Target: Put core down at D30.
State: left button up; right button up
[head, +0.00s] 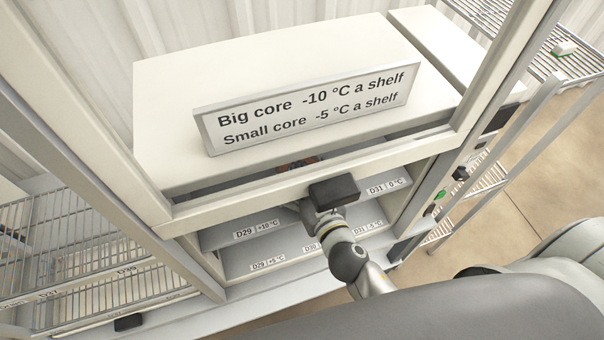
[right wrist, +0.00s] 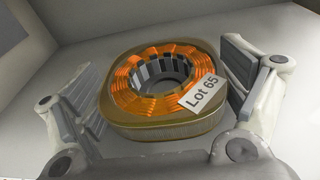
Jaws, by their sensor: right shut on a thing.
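The core (right wrist: 135,122), a ring with orange windings, a brown rim and a "Lot 65" tag, sits between the fingers of my right gripper (right wrist: 165,82) in the right wrist view. The gripper is shut on it, above or on a pale shelf surface (right wrist: 65,58); I cannot tell whether it touches. In the head view my right arm reaches into the cabinet, hiding the gripper. A small orange-brown patch (head: 300,164) shows through the gap above the front beam. A partly covered D30 label (head: 310,247) is on the lower shelf edge. My left gripper is not in view.
A sign (head: 310,108) on the cabinet gives -10 °C a shelf for a big core and -5 °C for a small core. Cabinet posts and the front beam (head: 250,206) bound the opening.

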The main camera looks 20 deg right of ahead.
jog(key=o, duration=1.4)
jog(key=shift+f, duration=0.1)
jog(key=shift+s, duration=0.15)
jog(key=shift+s+d+r+b, duration=0.15)
jog(key=shift+s+r+b, duration=0.4)
jog(key=shift+s, duration=1.4)
jog(key=shift+s+d+r+b, duration=0.15)
jog(key=shift+s+b, duration=0.7)
jog(key=shift+s, duration=1.05)
jog(key=shift+s+d+r+b, duration=0.15)
jog(key=shift+s+r+b, duration=0.4)
jog(key=shift+s, duration=1.4)
jog(key=shift+f, duration=0.2)
